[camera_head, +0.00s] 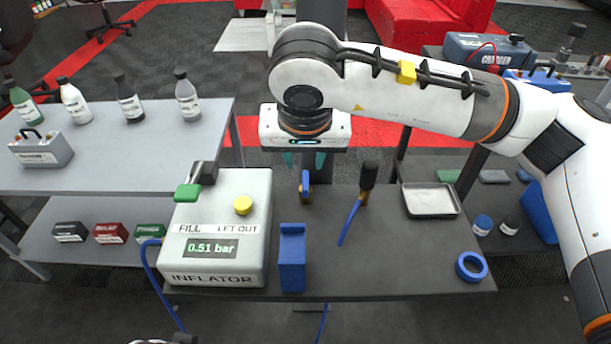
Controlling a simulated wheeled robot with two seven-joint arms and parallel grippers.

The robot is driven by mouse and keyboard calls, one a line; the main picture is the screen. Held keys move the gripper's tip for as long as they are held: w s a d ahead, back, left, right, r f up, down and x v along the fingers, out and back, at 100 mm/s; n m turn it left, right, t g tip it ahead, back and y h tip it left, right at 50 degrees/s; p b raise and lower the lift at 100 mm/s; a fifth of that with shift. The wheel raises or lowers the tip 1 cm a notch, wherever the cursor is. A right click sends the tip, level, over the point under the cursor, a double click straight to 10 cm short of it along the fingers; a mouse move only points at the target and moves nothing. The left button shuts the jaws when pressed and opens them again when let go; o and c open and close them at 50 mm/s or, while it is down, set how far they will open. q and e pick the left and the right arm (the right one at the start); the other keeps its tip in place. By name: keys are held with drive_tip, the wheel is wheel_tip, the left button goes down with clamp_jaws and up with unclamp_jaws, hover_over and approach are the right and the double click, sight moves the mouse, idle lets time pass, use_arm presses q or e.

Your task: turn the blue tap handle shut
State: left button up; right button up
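The blue tap handle (306,178) stands on a small brass-coloured body (305,194) at the back middle of the dark bench. It looks upright and edge-on to me. My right gripper (304,160) points down over it, with its two teal fingertips apart, one on each side of the handle's top in the picture. The gripper is open, and I cannot tell whether the fingers touch the handle or are still above it. My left gripper's fingers do not show; only a piece of what may be my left arm appears at the bottom edge.
The inflator (218,225) reads 0.51 bar, left of the tap. A blue block (292,262) stands in front of the tap. A tray (431,201) and blue ring (471,266) are further right.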

sight(305, 186)
drive_tip(key=b+x, duration=0.1)
drive_tip(key=x, duration=1)
drive_tip(key=shift+w+d+f, duration=0.1)
drive_tip(key=shift+d+f, duration=0.05)
drive_tip(key=shift+f, duration=0.1)
drive_tip(key=shift+c, duration=0.5)
clamp_jaws()
